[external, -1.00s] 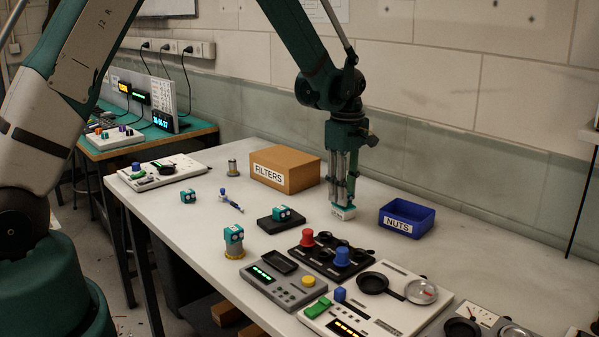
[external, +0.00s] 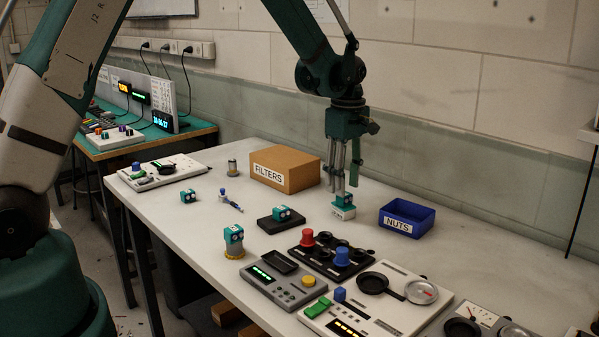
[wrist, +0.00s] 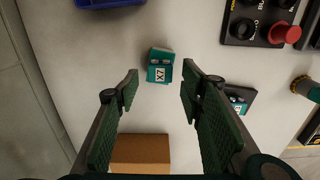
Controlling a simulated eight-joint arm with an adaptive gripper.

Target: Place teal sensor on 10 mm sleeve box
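A teal sensor (external: 343,198) sits on top of a small white box (external: 343,213) on the bench, left of the blue bin. In the wrist view the teal sensor (wrist: 160,73) shows an X7 label and a slightly turned body; the box below it is mostly hidden. Its label is too small to read. My gripper (external: 345,184) is open and empty above the sensor. In the wrist view its two fingers (wrist: 160,84) stand apart, with the sensor just beyond the tips and no visible contact.
A FILTERS carton (external: 285,169) stands left and a blue NUTS bin (external: 407,218) right. Other teal sensors rest on a black block (external: 269,225), on a yellow-based cylinder (external: 234,252) and on the bench (external: 189,197). A black knob panel (external: 325,262) lies in front.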

